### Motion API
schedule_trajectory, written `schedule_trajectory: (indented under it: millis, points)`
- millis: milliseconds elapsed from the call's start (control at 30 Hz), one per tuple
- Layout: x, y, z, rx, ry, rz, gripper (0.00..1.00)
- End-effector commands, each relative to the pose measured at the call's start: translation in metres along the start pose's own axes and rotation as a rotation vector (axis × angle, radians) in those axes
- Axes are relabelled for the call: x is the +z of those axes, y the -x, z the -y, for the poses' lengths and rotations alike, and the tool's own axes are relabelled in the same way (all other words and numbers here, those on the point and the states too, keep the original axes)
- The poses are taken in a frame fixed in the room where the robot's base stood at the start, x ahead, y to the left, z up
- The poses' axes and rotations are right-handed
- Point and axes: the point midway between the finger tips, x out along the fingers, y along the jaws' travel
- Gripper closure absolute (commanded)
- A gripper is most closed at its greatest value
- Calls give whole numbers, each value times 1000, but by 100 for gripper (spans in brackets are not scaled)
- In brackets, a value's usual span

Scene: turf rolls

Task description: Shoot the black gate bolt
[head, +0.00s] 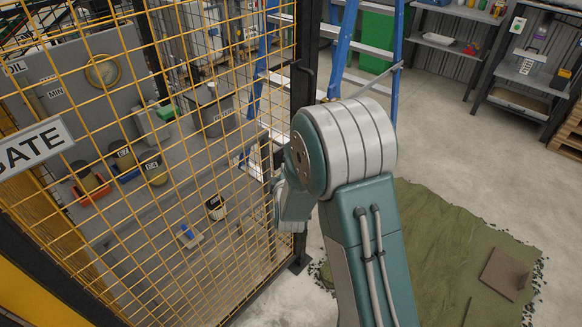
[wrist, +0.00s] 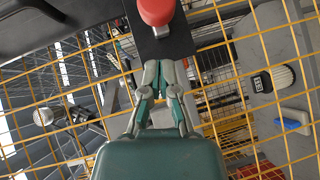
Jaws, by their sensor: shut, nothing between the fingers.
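A yellow mesh gate (head: 215,215) with a black frame fills the left of the head view. In the wrist view, a black plate (wrist: 185,45) carries a rounded red knob (wrist: 156,11) at the top. I cannot tell from this angle whether the knob belongs to the black bolt or how far the bolt is shot. My gripper (wrist: 162,66) is shut and empty, its fingertips just below the knob in the picture and in front of the plate. Contact cannot be told. In the head view my arm hides the gripper and most of the latch area on the black post (head: 308,40).
A white sign (head: 35,145) hangs on the mesh. Behind it are a workbench with tubs and a grey bin (head: 213,108). A blue ladder (head: 342,48) stands beyond the post.

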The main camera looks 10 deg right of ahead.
Motion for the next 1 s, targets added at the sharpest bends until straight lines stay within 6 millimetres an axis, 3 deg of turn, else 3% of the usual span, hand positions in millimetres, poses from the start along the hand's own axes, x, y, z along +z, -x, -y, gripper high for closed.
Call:
schedule_trajectory:
  millis: [200,633,1000]
  points:
    - [19,-17,0,-1,-1,2,100]
    - [23,-21,-1,0,-1,2,100]
    - [57,-54,-14,0,-1,2,100]
